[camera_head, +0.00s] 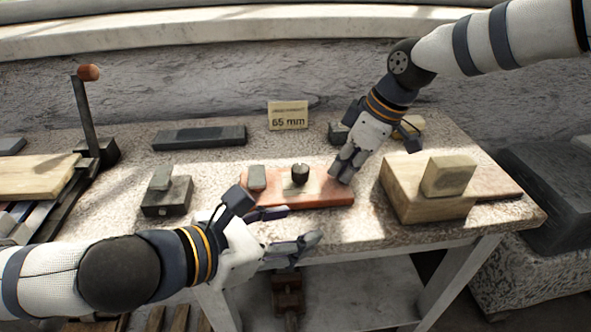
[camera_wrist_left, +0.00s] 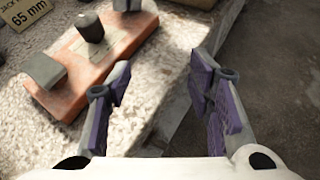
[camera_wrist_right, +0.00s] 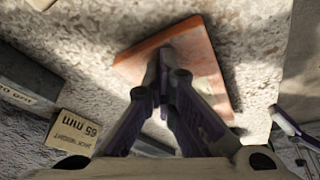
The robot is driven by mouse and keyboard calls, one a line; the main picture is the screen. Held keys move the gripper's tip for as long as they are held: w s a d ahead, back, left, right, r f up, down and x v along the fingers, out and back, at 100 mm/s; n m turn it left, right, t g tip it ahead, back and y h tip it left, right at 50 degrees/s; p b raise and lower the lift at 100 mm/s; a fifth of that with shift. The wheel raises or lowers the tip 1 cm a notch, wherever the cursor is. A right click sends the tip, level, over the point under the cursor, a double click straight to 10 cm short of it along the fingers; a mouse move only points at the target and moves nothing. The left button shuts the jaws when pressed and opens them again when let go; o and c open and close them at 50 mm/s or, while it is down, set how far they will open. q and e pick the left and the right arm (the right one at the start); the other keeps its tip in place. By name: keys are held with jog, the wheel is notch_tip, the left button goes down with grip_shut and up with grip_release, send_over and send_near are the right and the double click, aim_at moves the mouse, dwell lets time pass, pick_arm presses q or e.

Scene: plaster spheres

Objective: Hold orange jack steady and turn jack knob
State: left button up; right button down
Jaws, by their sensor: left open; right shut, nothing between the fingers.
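The orange jack (camera_head: 320,199) is a flat orange-red bar lying near the bench's front edge. Its dark round knob (camera_head: 300,174) stands upright near the middle; it also shows in the left wrist view (camera_wrist_left: 90,27). A grey block (camera_head: 257,178) sits on the jack's left end. My left gripper (camera_head: 300,226) is open and empty, in front of the jack. In the left wrist view its fingers (camera_wrist_left: 160,85) are spread beside the bar. My right gripper (camera_head: 342,172) is shut and empty, its tips at the jack's right end; I cannot tell if they touch. In the right wrist view its fingers (camera_wrist_right: 165,68) hide part of the bar.
A "65 mm" sign (camera_head: 288,116) stands behind the jack. A wooden block (camera_head: 405,198) with a smaller block (camera_head: 449,176) on it stands to the right. A dark block (camera_head: 168,197) is left, and a long dark bar (camera_head: 199,136) lies behind.

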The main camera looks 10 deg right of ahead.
aim_at(295, 172)
pick_arm(q)
jog(key=w+a+r+n+t+y, duration=0.1)
jog(key=w+a+r+n+t, duration=0.15)
jog(key=w+a+r, duration=0.2)
jog(key=shift+n, duration=0.25)
jog(key=x, duration=1.1)
jog(key=shift+w+f, duration=0.25)
jog(key=shift+w, duration=0.25)
grip_shut()
